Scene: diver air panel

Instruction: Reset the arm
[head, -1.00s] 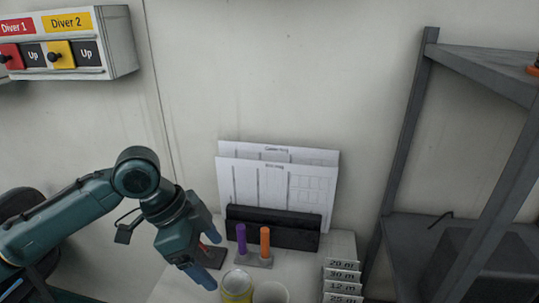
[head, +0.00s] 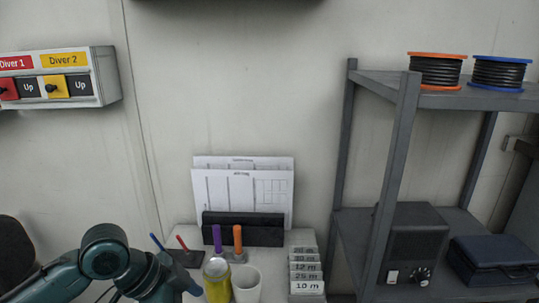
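My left arm comes in at the lower left, with its green elbow and wrist links in view. My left gripper (head: 188,291) is at the bottom edge, left of the yellow can, and mostly cut off, so I cannot tell whether it is open or holds anything. My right arm and gripper are not in view.
A Diver 1/Diver 2 panel (head: 62,77) hangs upper left. A grey shelf (head: 395,170) stands right.

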